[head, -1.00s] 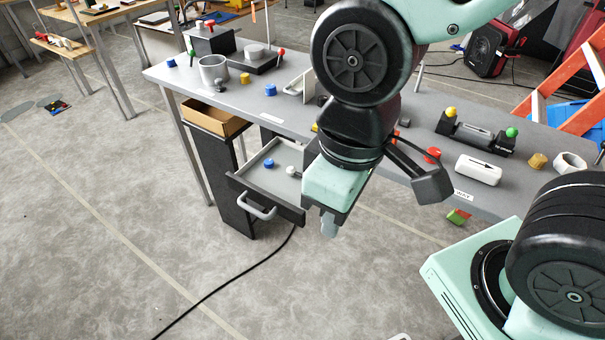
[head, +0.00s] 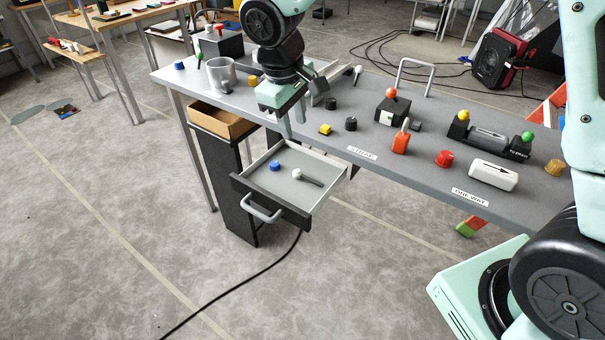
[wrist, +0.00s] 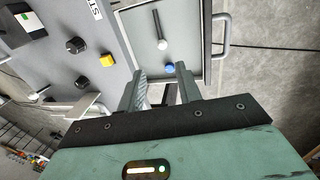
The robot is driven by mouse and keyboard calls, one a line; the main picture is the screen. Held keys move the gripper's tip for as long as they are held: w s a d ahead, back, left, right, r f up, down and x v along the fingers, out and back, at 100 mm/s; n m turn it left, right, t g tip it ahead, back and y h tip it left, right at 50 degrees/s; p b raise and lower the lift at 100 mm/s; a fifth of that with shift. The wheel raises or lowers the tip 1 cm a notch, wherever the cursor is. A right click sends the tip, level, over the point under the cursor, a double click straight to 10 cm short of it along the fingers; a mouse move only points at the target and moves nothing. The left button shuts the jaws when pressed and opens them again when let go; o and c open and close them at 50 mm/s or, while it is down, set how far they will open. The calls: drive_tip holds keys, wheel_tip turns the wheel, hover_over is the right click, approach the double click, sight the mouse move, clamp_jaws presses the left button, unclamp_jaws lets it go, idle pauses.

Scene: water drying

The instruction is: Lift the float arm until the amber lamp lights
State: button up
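I cannot tell for sure which part is the float arm or which is the amber lamp. A dark rod with a white ball end (head: 305,176) lies in the open drawer (head: 328,167), beside a blue knob (head: 275,166). Both also show in the wrist view, the rod (wrist: 158,27) and the blue knob (wrist: 169,68). A black unit (head: 487,137) on the bench has a yellow ball (head: 463,114) and a green ball (head: 527,136). My gripper (head: 291,122) is at the bench edge by the drawer. In the wrist view its fingers (wrist: 160,74) are apart, with nothing gripped.

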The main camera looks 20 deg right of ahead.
sight(302, 177)
drive_tip(key=d+f, duration=0.1)
drive_tip(key=f, duration=0.4)
drive_tip(key=w+f, duration=0.1)
drive_tip(key=f, duration=0.5)
drive_tip(key=d+f, duration=0.1)
drive_tip(key=f, duration=0.4)
drive_tip(key=shift+w+d+f+b, duration=0.3)
drive_tip(key=shift+w+f+b, duration=0.05)
drive_tip(key=shift+w+b, duration=0.05)
drive_tip(key=shift+r, duration=0.1)
clamp_jaws()
